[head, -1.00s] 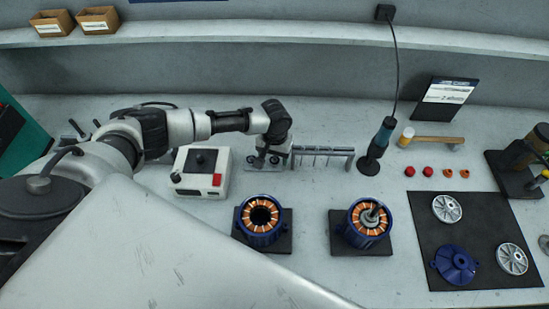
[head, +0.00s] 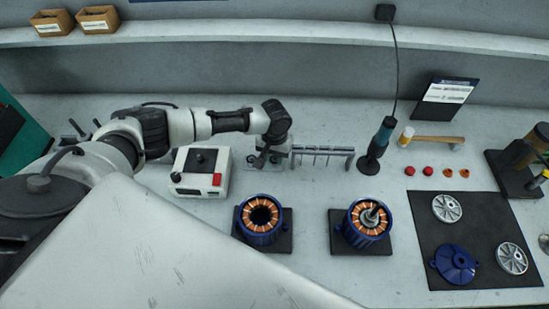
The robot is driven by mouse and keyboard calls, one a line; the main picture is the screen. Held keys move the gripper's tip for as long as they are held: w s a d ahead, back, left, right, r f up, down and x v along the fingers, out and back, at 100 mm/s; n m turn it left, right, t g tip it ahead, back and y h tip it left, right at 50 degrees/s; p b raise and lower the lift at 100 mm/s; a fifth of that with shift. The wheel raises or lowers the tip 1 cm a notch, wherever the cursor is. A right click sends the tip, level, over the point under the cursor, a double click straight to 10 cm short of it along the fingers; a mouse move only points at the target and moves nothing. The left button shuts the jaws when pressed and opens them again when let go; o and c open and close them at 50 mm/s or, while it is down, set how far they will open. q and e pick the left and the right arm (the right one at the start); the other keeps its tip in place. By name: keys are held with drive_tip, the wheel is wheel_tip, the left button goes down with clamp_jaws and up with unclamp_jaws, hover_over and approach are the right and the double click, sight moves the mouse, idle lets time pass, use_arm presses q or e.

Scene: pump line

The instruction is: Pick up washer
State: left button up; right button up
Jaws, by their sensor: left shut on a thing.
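My left gripper (head: 265,162) points down at a small grey fixture (head: 283,163) left of a metal rack (head: 322,152), on the bench behind the motor housings. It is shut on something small. I take this to be the washer, but it is too small and too hidden by the fingers to make out. My right gripper is not in view.
A white control box (head: 201,172) with a red button stands just left of the gripper. Two blue motor housings (head: 249,234) (head: 357,236) with copper windings stand in front on dark pads. A black mat (head: 430,277) holds covers.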

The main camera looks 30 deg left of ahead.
use_arm(q)
wheel_tip(320, 180, up, 10)
drive_tip(key=b, duration=0.1)
idle(0.4)
drive_tip(key=shift+r, duration=0.1)
